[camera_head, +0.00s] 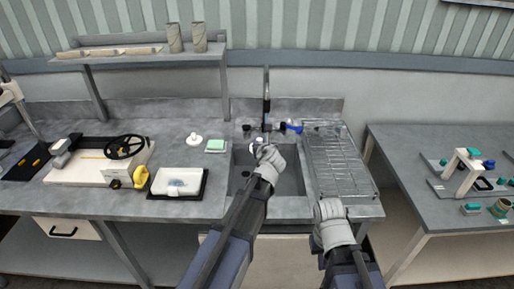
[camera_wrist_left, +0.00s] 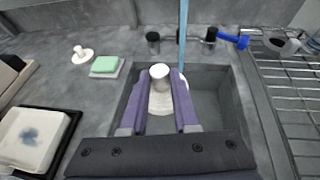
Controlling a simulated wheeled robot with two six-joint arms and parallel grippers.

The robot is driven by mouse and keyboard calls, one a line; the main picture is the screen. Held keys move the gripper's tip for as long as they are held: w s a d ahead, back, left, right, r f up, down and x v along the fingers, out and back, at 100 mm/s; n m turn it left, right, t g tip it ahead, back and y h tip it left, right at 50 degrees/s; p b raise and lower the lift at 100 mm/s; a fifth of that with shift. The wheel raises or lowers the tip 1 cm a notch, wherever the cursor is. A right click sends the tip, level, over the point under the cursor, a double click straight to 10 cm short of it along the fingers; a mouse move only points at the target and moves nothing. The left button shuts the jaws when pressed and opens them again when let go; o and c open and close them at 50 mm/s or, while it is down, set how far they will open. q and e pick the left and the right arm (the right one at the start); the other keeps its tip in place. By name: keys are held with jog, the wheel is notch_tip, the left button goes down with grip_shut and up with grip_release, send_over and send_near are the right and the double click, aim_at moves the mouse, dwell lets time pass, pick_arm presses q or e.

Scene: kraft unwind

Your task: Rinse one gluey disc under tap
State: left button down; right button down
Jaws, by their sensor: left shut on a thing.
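My left gripper (camera_wrist_left: 160,108) is shut on a pale disc (camera_wrist_left: 159,103) with a light round knob (camera_wrist_left: 161,76), holding it over the sink (camera_wrist_left: 222,125). The knob stands between the fingers, which hide much of the disc. A thin blue stream (camera_wrist_left: 183,32) comes down beside the right finger, close to the disc's far right edge; where it lands is partly hidden. In the head view, my left gripper (camera_head: 264,156) is below the dark tap (camera_head: 267,92), with a blue lever (camera_head: 293,127) to its right. My right gripper (camera_head: 330,209) is near the drying rack; its fingers are unclear.
A similar white knobbed piece (camera_head: 195,139) and a green sponge (camera_head: 215,145) lie left of the sink. A black tray with a stained white pad (camera_head: 178,183) is nearer. The wire rack (camera_head: 338,160) right of the sink looks mostly empty. A handwheel machine (camera_head: 100,165) stands far left.

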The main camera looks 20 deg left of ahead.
pick_arm(q)
jog(key=w, duration=0.3)
jog(key=w+d+f+b, duration=0.1)
jog(key=w, duration=0.1)
jog(key=shift+w+f, duration=0.1)
jog(key=shift+w, duration=0.25)
jog(key=shift+d, duration=0.25)
dwell(0.3)
jog(key=shift+s+d, duration=0.15)
jog(key=shift+d, duration=0.25)
jog(key=shift+a, duration=0.2)
jog(key=shift+a, duration=0.45)
jog(key=shift+d, duration=0.2)
jog(key=shift+d, duration=0.45)
dwell(0.5)
